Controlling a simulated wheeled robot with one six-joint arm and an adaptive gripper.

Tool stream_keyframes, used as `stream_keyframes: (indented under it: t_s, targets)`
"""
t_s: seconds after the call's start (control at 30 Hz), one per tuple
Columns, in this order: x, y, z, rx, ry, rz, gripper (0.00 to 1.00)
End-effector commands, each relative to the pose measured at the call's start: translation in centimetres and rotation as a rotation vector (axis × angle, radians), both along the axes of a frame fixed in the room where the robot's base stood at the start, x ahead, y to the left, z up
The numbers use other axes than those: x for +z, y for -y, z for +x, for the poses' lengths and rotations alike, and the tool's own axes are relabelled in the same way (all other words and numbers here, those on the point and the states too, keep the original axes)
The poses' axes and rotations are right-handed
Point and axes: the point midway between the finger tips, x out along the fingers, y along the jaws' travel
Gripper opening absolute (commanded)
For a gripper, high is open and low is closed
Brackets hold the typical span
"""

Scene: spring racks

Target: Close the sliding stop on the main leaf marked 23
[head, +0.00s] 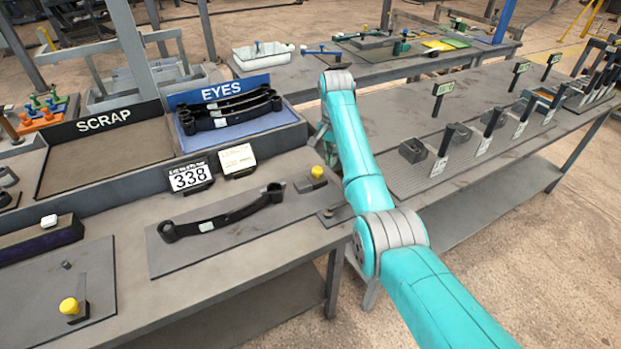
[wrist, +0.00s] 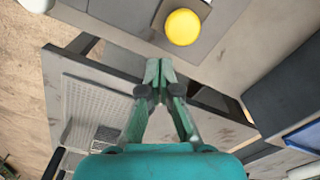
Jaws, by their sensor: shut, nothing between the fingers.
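A black leaf (head: 222,215) with an eye at each end lies on a grey plate (head: 165,262) on the near bench; its small pale label is too small to read. A stop with a yellow knob (head: 316,172) stands at the plate's right end, apart from the leaf's right eye. The yellow knob also shows in the wrist view (wrist: 183,27), beyond my fingertips and slightly right. My gripper (wrist: 160,68) is shut and empty, with its fingertips together and apart from the knob. In the head view my arm mostly hides it. The leaf is not visible in the wrist view.
A second yellow-knobbed stop (head: 70,306) is at the front left. Behind the leaf stand a 338 sign (head: 190,177), a cream card (head: 237,160), the EYES tray (head: 185,146) and the SCRAP tray (head: 100,168). Tools stand along the right bench (head: 400,115).

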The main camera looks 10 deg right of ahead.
Motion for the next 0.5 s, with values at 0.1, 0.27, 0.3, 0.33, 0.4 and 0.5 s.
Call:
stream_keyframes:
  t_s: [0.1,0.27,0.3,0.33,0.4,0.5]
  targets:
    - [0.0,0.0,0.0,0.0,0.0,0.0,0.0]
    - [-0.01,0.0,0.0,0.0,0.0,0.0,0.0]
    - [-0.03,0.0,0.0,0.0,0.0,0.0,0.0]
    - [-0.06,0.0,0.0,0.0,0.0,0.0,0.0]
    - [-0.18,0.0,-0.01,0.0,0.0,0.0,0.0]
    - [-0.45,0.0,-0.01,0.0,-0.001,0.0,0.0]
